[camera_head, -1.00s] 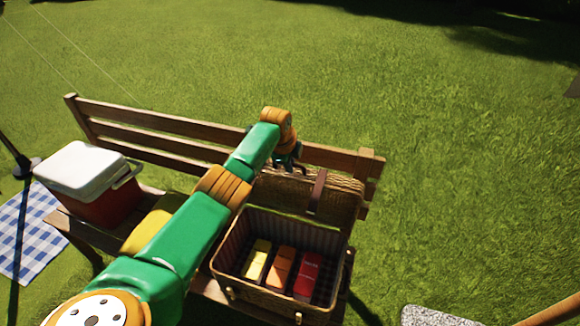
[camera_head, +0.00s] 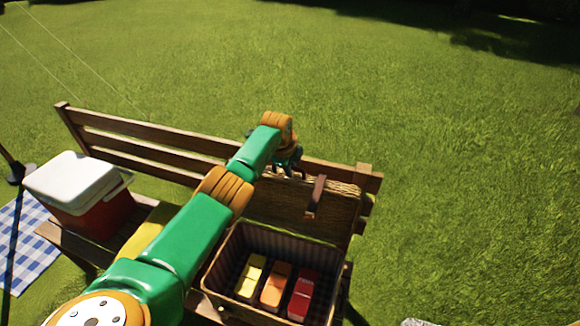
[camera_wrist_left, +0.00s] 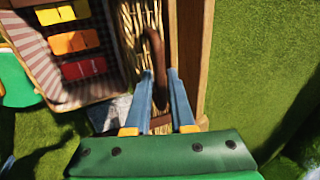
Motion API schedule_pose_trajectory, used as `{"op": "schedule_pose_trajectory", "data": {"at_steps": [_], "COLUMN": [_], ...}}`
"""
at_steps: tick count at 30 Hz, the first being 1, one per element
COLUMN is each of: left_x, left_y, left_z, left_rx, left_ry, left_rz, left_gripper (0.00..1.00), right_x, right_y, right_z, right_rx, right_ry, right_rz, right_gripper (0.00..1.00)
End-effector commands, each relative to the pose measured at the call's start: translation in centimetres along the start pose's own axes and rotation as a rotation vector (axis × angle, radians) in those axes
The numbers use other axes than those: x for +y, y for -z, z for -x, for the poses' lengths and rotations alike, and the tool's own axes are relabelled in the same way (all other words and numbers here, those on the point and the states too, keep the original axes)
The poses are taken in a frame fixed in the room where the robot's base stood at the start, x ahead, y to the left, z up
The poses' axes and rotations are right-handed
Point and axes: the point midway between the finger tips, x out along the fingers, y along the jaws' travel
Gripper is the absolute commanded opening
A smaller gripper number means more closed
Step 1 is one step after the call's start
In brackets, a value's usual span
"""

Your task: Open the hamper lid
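The wicker hamper (camera_head: 228,282) stands on the bench with its lid (camera_head: 275,203) raised, leaning back toward the backrest. A brown strap (camera_head: 316,194) lies on the lid; a brown strap also shows in the left wrist view (camera_wrist_left: 155,55). My left gripper (camera_head: 291,162) is at the lid's upper edge, left of the strap. In the left wrist view its two blue fingers (camera_wrist_left: 163,78) are apart, with wicker and brown strap showing between them. Contact with the lid cannot be told. My right gripper is out of view.
Yellow, orange and red packs (camera_head: 275,284) lie inside the checked lining. A red cooler with a white lid (camera_head: 75,180) stands at the left of the bench (camera_head: 150,130). A blue checked cloth (camera_head: 30,245) lies on the grass. Grass behind the bench is clear.

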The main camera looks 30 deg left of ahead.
Motion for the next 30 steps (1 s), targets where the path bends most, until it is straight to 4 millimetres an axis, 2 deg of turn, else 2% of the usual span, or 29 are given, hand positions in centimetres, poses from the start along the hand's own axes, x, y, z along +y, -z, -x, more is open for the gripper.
{"op": "schedule_pose_trajectory", "data": {"at_steps": [1, 2, 15, 23, 30], "left_x": [0.0, 0.0, 0.0, -0.1, 0.0], "left_y": [0.0, 0.0, 0.0, 0.0, 0.0], "left_z": [0.0, 0.0, 0.3, 3.0, 5.9], "left_rx": [0.0, 0.0, -0.001, -0.001, 0.0], "left_ry": [0.0, 0.0, 0.0, 0.004, 0.009], "left_rz": [0.0, 0.0, 0.0, -0.003, -0.001], "left_gripper": [0.39, 0.44, 0.44, 0.44, 0.44], "right_x": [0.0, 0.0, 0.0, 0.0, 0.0], "right_y": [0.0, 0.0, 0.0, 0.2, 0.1], "right_z": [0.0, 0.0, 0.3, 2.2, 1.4], "right_rx": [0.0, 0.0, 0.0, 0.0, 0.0], "right_ry": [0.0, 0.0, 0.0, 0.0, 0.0], "right_rz": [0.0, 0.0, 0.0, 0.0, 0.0], "right_gripper": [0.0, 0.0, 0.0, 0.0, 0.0]}}
